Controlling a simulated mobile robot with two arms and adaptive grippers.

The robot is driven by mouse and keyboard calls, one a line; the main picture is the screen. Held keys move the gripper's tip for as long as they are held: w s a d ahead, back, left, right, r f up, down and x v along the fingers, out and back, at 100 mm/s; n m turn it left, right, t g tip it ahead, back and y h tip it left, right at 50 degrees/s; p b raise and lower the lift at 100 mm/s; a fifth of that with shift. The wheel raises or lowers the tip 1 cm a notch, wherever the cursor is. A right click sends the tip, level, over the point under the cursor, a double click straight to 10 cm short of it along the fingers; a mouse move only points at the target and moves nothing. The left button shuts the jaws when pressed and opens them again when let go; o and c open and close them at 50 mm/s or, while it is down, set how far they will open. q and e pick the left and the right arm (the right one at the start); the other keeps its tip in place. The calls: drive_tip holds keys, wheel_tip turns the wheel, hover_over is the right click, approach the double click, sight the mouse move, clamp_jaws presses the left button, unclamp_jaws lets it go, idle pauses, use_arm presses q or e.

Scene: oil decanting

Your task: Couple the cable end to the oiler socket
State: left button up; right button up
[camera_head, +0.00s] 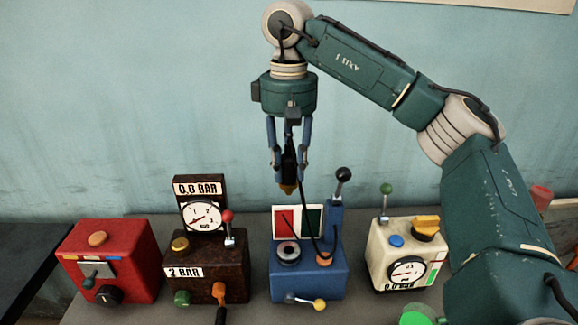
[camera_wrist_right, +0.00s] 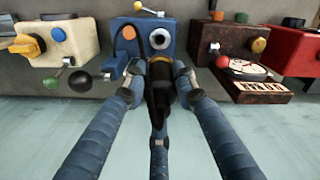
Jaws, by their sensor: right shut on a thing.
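The cable end (camera_head: 289,187) is a black plug with a yellow tip, pointing down. My right gripper (camera_head: 290,178) is shut on it and holds it in the air above the blue box. The cable end (camera_wrist_right: 160,72) also shows between the fingers in the right wrist view. Its black cable (camera_head: 308,218) hangs in a loop to the blue box. A round, metal-ringed socket (camera_head: 289,249) is on top of the blue box (camera_head: 305,279), below and apart from the plug; it also shows in the right wrist view (camera_wrist_right: 258,45). My left gripper is out of view.
A black-knobbed lever (camera_head: 343,175) and a red-green panel (camera_head: 298,220) rise behind the socket. A brown gauge box (camera_head: 207,262) and a red box (camera_head: 108,262) stand left. A cream box (camera_head: 405,255) stands right. The air around the plug is clear.

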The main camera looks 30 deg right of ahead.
sight(287, 188)
drive_tip(key=shift+f+m, duration=0.3)
drive_tip(key=shift+m, duration=0.4)
drive_tip(key=f+m+p, duration=0.1)
drive_tip(key=f+m, duration=0.1)
drive_tip(key=m, duration=0.1)
drive_tip(key=f+m+p, duration=0.1)
drive_tip(key=m, duration=0.3)
drive_tip(key=w+f+m+p, duration=0.1)
drive_tip(key=f+m, duration=0.1)
drive_tip(key=m, duration=0.2)
drive_tip(key=shift+f, duration=0.3)
wheel_tip(287, 188, down, 7)
drive_tip(key=m+p, duration=0.3)
drive_tip(key=m, duration=1.1)
drive_tip(key=shift+s+m+p, duration=0.35)
drive_tip(key=shift+s+m, duration=0.05)
drive_tip(key=shift+s, duration=0.05)
drive_tip(key=shift+f+b, duration=1.75)
drive_tip(key=shift+f, duration=1.1)
drive_tip(key=shift+b, duration=0.35)
